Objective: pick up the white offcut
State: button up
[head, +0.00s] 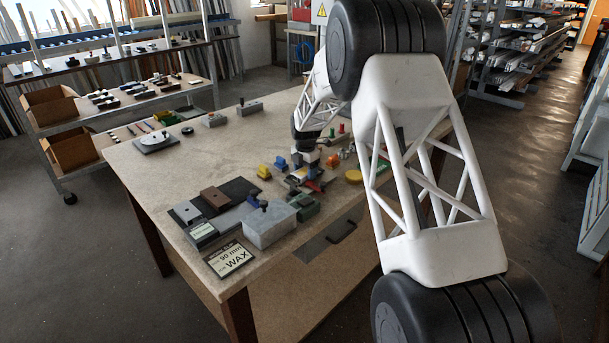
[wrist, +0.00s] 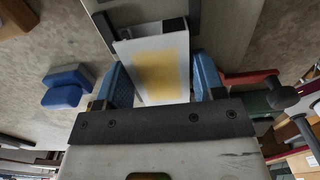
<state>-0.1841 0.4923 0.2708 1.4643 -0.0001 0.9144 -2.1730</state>
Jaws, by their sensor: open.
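My gripper (wrist: 160,68) is open in the wrist view, with one blue finger on each side of a white block with a yellow patch on its face (wrist: 153,62). This appears to be the white offcut. Small gaps seem to show beside it, though I cannot tell whether either finger touches it. Its lower end is hidden behind the gripper's dark bar. In the head view my gripper (head: 304,165) is low over the bench, among small coloured pieces, and the offcut cannot be made out clearly there.
On the bench (head: 195,165), a blue piece (wrist: 66,86) lies left of my gripper in the wrist view, and a red piece (wrist: 248,77) lies right. A grey box (head: 270,227), green block (head: 306,207), yellow block (head: 264,172) and yellow disc (head: 353,176) stand nearby.

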jog(key=shift+c, duration=0.2)
jog(key=c, duration=0.5)
jog(key=shift+r, duration=0.1)
jog(key=shift+r, duration=4.9)
jog(key=s+d+r+m, duration=0.2)
jog(key=d+m, duration=0.3)
jog(key=m, duration=0.4)
jog(key=s+d+r+m, duration=0.3)
jog(key=d+m, duration=0.3)
jog(key=m, duration=0.3)
jog(key=s+d+r+m, duration=0.2)
jog(key=d+m, duration=0.4)
jog(key=m, duration=0.3)
jog(key=shift+s+d+r, duration=0.15)
jog(key=shift+s+d, duration=0.05)
jog(key=shift+s, duration=0.5)
